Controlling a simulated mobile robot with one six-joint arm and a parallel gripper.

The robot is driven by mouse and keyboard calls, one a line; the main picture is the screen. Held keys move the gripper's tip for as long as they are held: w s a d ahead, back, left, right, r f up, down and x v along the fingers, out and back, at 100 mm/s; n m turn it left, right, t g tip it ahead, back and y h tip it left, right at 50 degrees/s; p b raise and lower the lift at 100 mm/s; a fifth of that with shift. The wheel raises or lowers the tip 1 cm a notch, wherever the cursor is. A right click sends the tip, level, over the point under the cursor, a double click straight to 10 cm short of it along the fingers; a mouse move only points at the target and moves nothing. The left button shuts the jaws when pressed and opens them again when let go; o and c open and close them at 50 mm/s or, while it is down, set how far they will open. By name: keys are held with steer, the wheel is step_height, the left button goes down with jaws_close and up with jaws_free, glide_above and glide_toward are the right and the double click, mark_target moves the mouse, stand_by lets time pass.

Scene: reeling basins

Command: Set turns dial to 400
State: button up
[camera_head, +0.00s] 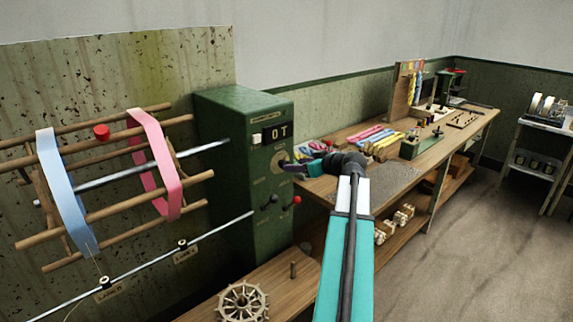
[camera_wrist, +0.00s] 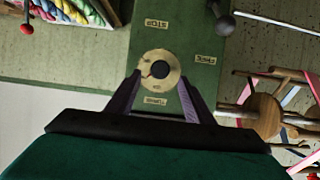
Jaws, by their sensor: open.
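The turns dial (camera_wrist: 158,68) is a round brass disc with a dark centre and a small reddish mark at its left. It sits on the green machine cabinet (camera_head: 225,170); in the head view the dial (camera_head: 280,158) is partly hidden by my gripper. My gripper (camera_wrist: 159,78) is open and empty, facing the panel, one finger toward each side of the dial's lower edge in the wrist view. I cannot tell if the fingers touch it. The display (camera_head: 277,133) above the dial reads what looks like "0T". The wrist view is upside down.
A dark-knobbed lever (camera_head: 267,204) and a red-knobbed lever (camera_head: 292,201) stick out below the dial. A wooden reel with blue and pink skeins (camera_head: 165,165) is at left. A workbench (camera_head: 440,150) with coloured skeins runs to the right. A spoked wheel (camera_head: 240,302) lies in front.

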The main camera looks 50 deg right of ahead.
mark_target(283, 164)
steer(key=p+x, duration=0.1)
steer(key=x, duration=0.5)
steer(key=shift+p, duration=0.3)
steer(key=shift+w, duration=0.15)
